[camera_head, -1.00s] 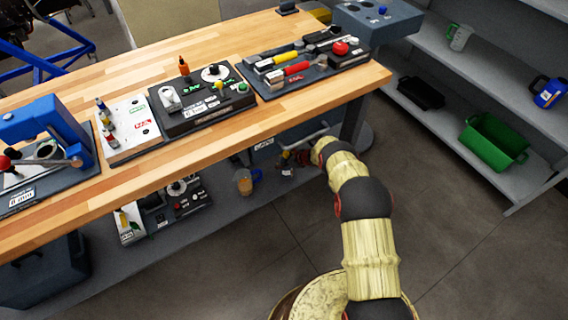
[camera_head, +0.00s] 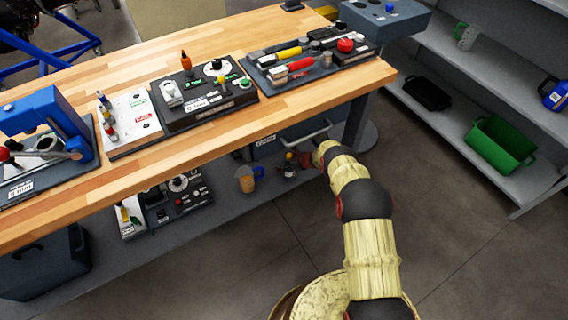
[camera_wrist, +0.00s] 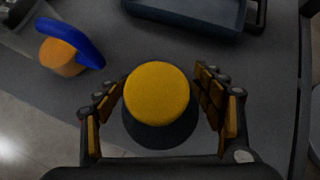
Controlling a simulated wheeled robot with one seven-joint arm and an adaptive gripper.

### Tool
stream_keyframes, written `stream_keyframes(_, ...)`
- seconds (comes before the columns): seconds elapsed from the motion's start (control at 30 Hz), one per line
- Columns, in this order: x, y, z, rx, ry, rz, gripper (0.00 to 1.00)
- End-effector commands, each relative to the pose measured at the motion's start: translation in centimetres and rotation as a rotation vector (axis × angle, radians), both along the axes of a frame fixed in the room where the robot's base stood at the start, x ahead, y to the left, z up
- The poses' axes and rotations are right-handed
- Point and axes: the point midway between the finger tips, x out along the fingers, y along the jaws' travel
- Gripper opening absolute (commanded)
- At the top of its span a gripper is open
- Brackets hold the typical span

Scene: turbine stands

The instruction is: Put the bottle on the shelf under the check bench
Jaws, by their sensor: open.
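A bottle with a round yellow cap and a dark body (camera_wrist: 157,92) stands upright between the two fingers of my gripper (camera_wrist: 165,105) in the wrist view. The fingers are spread on either side of it, and a gap shows at least on the right. In the head view a small dark bottle with a pale label (camera_head: 289,171) is on the lower shelf (camera_head: 225,215) under the wooden check bench (camera_head: 200,130). My gripper (camera_head: 303,159) is beside it, small and partly hidden by my arm. The jaws are open.
An amber container (camera_head: 245,181) with a blue part stands left of the bottle; it also shows in the wrist view (camera_wrist: 62,58). A dark blue-grey bin (camera_head: 290,138) is behind. A dark device (camera_head: 170,203) occupies the shelf's left. Bare shelf lies between.

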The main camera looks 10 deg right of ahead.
Motion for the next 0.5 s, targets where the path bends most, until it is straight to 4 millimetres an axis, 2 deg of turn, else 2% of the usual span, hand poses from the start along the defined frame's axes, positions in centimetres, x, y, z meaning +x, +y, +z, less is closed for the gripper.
stream_keyframes(0.33,0.0,-0.1,0.5,-0.001,0.0,-0.001,0.68)
stream_keyframes(0.5,-1.4,-1.3,2.6,0.0,0.002,-0.003,0.68)
